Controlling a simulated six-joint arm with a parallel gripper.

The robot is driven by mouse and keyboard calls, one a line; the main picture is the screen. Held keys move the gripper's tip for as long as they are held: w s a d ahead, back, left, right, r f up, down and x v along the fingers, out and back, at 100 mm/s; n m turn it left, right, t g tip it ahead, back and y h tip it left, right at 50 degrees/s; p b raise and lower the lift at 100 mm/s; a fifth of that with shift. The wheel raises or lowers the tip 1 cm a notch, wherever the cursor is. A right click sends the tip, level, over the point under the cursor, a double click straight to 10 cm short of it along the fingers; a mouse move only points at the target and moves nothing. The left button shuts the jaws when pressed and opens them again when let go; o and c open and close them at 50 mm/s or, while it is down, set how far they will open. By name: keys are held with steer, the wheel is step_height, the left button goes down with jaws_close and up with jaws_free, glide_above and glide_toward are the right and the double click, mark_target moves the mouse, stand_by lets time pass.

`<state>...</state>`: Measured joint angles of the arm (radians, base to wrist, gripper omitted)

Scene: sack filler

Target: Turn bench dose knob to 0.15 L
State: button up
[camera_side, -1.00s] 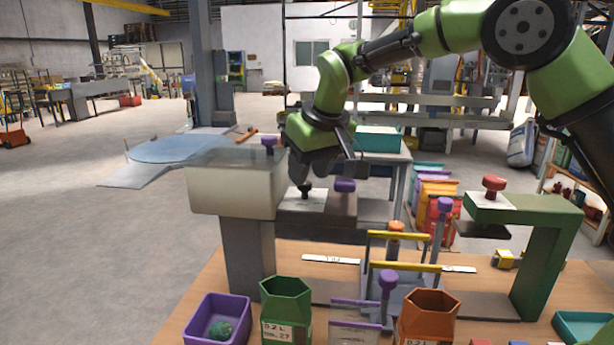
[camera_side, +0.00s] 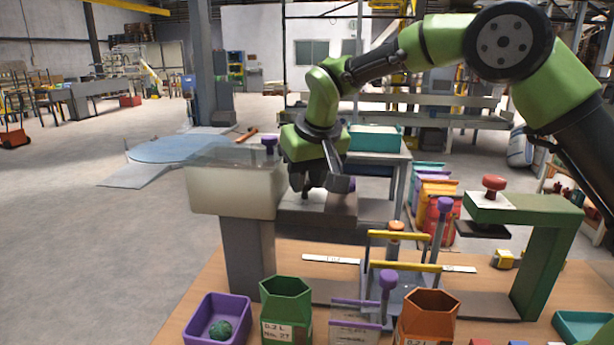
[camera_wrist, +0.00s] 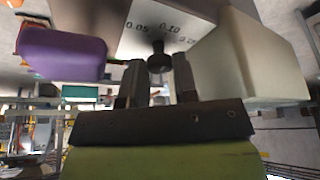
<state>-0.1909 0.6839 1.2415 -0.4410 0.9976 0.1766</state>
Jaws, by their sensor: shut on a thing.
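The black dose knob (camera_wrist: 158,58) stands on a pale dial plate (camera_wrist: 142,28) marked 0.05, 0.10 and a further figure I cannot read fully. The plate is on top of the grey bench filler (camera_side: 318,222). My gripper (camera_wrist: 158,82) is at the knob, with a finger on each side of it, shut on it. In the side view my gripper (camera_side: 308,188) comes down over the dial and hides most of the knob. I cannot tell which figure the knob points to.
A cream hopper (camera_side: 235,192) stands close left of the dial. A purple knob (camera_wrist: 62,54) is close beside my fingers in the wrist view. The yellow-barred frame (camera_side: 400,237) and green stand (camera_side: 545,230) are to the right; bins line the bench front.

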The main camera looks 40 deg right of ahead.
steer(key=shift+m+h, duration=0.3)
steer(key=shift+m, duration=0.4)
steer(key=o, duration=0.6)
steer(key=shift+o, duration=0.2)
steer(key=shift+r, duration=0.15)
steer(key=v, duration=0.9)
steer(key=shift+s+r, duration=0.15)
steer(key=shift+r, duration=0.2)
steer(key=shift+a, duration=0.1)
